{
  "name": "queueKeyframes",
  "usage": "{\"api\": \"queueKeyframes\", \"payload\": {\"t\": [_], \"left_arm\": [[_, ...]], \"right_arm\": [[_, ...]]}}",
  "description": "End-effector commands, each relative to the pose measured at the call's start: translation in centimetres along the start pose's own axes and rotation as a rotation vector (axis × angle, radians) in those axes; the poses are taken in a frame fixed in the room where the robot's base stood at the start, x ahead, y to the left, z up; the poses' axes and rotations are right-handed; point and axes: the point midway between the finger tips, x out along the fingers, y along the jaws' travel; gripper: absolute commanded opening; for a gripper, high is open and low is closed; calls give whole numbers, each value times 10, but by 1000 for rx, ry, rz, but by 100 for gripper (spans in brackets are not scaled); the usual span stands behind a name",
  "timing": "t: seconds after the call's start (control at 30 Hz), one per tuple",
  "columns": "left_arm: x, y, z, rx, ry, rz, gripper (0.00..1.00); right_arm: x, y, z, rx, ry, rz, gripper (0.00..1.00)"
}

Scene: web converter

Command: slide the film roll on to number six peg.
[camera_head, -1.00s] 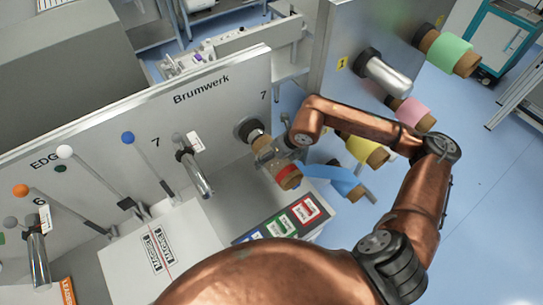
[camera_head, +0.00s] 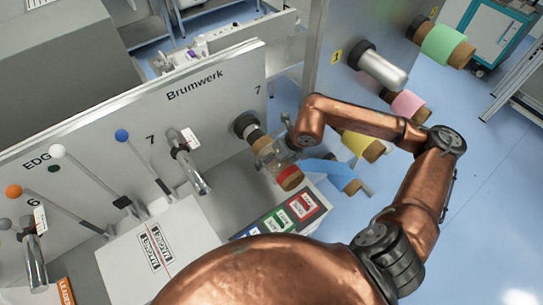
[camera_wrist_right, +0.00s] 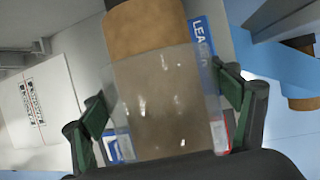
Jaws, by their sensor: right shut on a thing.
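The film roll (camera_head: 263,147) is a brown core wrapped in clear film, with a red band at its near end. It sits on the peg below the right-hand "7", tilted with that peg. My right gripper (camera_head: 277,157) is shut around the roll. In the right wrist view the green-padded fingers (camera_wrist_right: 165,108) flank the clear film (camera_wrist_right: 165,85). The number six peg (camera_head: 35,265) is a bare chrome rod at the far left, by the "6". My left gripper is out of view.
Another bare chrome peg (camera_head: 190,170) stands by the left "7". Levers with orange, white and blue knobs (camera_head: 122,135) stick out between the pegs. A white box (camera_head: 160,245) lies below. Blue (camera_head: 330,172), yellow and pink rolls hang at right, close to my arm.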

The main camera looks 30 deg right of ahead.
Motion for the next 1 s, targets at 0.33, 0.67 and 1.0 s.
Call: {"api": "queueKeyframes", "payload": {"t": [0.33,0.67,1.0], "left_arm": [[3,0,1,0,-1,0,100],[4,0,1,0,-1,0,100],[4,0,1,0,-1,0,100]], "right_arm": [[-7,0,-14,-1,-2,-1,33],[-10,0,-20,0,-3,0,33],[-10,0,-22,0,-3,0,33]]}}
